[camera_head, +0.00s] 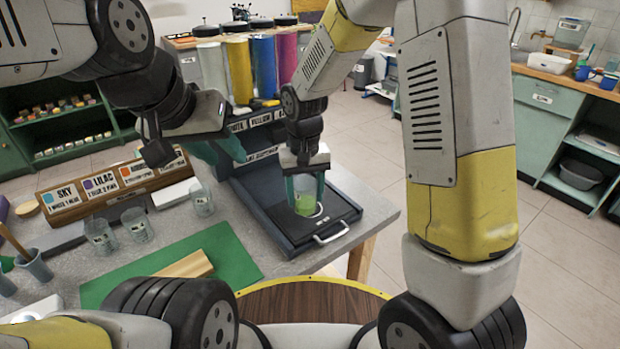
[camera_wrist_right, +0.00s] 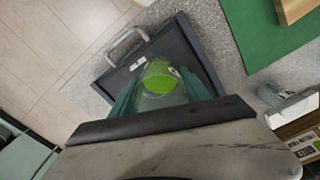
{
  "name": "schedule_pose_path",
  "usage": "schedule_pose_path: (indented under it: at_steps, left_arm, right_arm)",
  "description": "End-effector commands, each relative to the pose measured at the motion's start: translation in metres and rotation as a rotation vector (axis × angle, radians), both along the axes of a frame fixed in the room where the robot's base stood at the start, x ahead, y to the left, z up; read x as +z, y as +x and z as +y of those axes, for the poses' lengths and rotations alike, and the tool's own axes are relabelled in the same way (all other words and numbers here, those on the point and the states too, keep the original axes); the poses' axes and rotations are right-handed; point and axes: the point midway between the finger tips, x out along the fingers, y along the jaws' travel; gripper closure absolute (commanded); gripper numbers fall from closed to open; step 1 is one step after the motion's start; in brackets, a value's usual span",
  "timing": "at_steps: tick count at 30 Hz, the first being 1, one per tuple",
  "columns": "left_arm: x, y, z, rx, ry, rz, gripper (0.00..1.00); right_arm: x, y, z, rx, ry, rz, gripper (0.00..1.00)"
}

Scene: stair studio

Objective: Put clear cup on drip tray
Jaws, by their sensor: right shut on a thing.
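The clear cup (camera_head: 305,204) holds something bright green and sits between the fingers of my right gripper (camera_head: 305,190), over the dark drip tray (camera_head: 340,212). In the right wrist view the cup (camera_wrist_right: 158,78) is between the two teal fingers (camera_wrist_right: 160,90), with the drip tray (camera_wrist_right: 118,75) and its metal handle behind it. I cannot tell whether the cup's base touches the tray. My left gripper (camera_head: 222,140) is at the left of the dispenser, its fingers partly hidden, with no object seen in it.
Several other clear cups (camera_head: 137,224) stand on the grey table at the left. A wooden sign rack (camera_head: 115,182) stands behind them. A green mat (camera_head: 205,262) with a wooden block lies in front. Tall colour cylinders (camera_head: 262,68) stand at the back.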

Motion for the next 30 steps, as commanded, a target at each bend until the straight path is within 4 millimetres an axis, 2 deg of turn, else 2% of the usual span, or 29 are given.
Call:
schedule_pose_path:
  at_steps: [1,4,12,19,30]
  left_arm:
    - [0.000,0.000,0.000,0.000,0.000,0.000,0.64]
    - [0.000,0.000,0.000,0.000,0.000,0.000,0.64]
    - [0.000,0.000,0.000,0.000,0.000,0.000,0.64]
    - [0.000,0.000,0.000,0.000,0.000,0.000,0.64]
    - [0.000,0.000,0.000,0.000,0.000,0.000,0.64]
  right_arm:
    - [-0.001,0.012,-0.003,-0.005,0.000,0.000,0.95]
    - [-0.003,0.027,-0.007,-0.003,0.001,-0.001,0.95]
    - [-0.005,0.048,-0.013,-0.002,0.000,-0.001,0.95]
    - [-0.039,0.045,-0.012,0.000,-0.002,0.003,0.95]
    - [-0.043,0.045,-0.012,0.000,0.000,0.001,0.95]
